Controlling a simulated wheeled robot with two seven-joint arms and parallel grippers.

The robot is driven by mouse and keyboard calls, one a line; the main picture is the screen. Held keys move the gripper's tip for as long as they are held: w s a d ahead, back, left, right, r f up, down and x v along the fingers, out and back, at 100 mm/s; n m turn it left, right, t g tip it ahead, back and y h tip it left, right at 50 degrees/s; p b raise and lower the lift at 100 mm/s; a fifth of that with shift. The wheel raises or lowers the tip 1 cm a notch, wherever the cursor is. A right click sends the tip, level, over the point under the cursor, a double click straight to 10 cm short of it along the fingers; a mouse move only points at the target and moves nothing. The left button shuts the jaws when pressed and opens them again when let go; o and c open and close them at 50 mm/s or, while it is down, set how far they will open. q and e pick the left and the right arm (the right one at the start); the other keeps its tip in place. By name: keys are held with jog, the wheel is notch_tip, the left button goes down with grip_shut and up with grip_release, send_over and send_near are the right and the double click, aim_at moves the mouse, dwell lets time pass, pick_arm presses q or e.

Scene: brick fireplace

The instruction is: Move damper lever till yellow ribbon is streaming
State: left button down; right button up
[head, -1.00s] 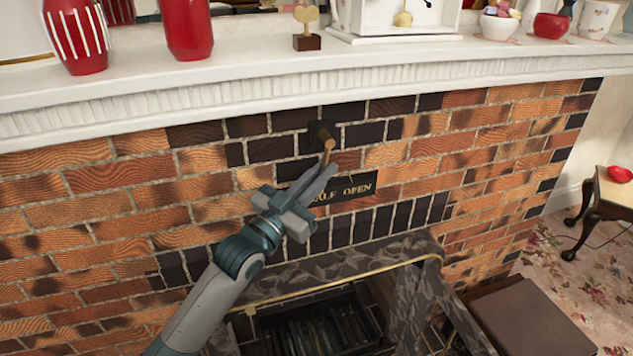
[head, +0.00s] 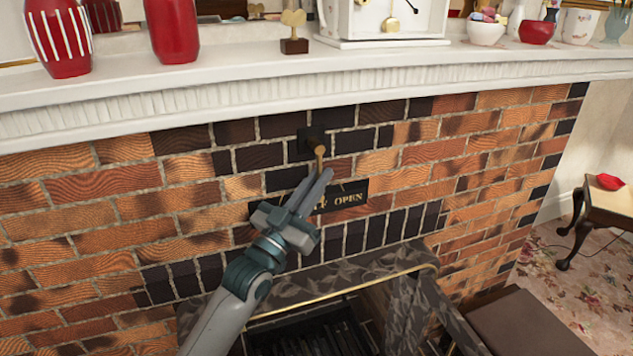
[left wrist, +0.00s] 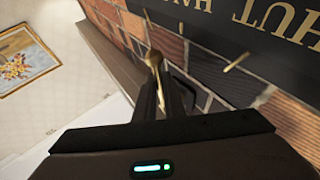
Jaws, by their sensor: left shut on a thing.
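The brass damper lever (head: 320,154) hangs from a dark mount (head: 311,138) in the brickwork under the mantel. My left gripper (head: 319,180) is shut on its lower end, and the lever points almost straight down, slightly right. In the left wrist view the lever's brass end (left wrist: 154,63) shows between the fingers. A black plate (head: 350,196) with gold letters sits behind the gripper; "OPEN" shows at its right, and the rest is partly hidden. No yellow ribbon shows. My right gripper is not in view.
The white mantel shelf (head: 200,92) juts out above the lever, with red vases (head: 173,30), a small heart ornament (head: 293,32) and a white clock (head: 385,20). The stone-edged fireplace opening (head: 310,330) lies below. A small table (head: 610,203) stands at right.

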pick_arm(q)
jog(key=c, duration=1.8)
grip_release()
jog(key=shift+s+d+r, duration=0.1)
jog(key=shift+c, duration=0.2)
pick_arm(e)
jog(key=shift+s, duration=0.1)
